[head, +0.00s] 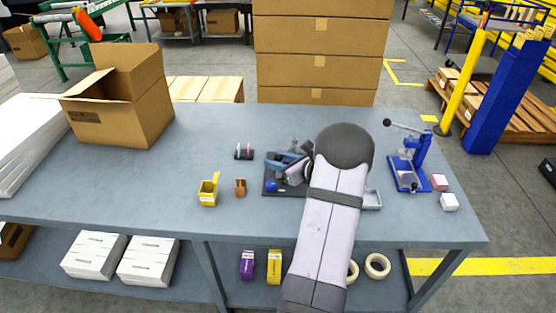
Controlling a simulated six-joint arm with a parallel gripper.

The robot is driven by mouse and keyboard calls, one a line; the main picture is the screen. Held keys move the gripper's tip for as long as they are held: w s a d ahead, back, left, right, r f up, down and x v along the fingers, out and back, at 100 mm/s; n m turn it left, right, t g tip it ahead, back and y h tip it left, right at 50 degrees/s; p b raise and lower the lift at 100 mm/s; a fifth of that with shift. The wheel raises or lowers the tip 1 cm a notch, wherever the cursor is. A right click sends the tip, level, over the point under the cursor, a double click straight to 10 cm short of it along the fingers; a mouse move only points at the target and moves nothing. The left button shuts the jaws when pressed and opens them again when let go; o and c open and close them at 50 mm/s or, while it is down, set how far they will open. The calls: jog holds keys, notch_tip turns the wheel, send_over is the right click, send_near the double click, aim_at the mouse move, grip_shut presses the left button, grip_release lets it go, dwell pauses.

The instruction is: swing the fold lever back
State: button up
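A small fixture on a dark base plate (268,192) sits mid-table, partly behind my arm. A blue ball (271,185) shows at its left front, low over the plate; it looks like a lever knob, but I cannot trace a lever from it. Blue and grey parts (285,161) lie above the plate. My arm reaches over from the front, and its rounded joint covers the fixture's right side. My gripper is at or just above the fixture, mostly hidden by the arm; its fingers cannot be told apart from the fixture, nor whether they touch it.
A blue hand press (410,172) with a black-knobbed lever stands right, beside pink (439,182) and white (449,202) blocks. A grey tray (372,199) is partly behind my arm. Left are a yellow holder (208,190), a brown piece (240,187) and an open carton (118,105).

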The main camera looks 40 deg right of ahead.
grip_shut()
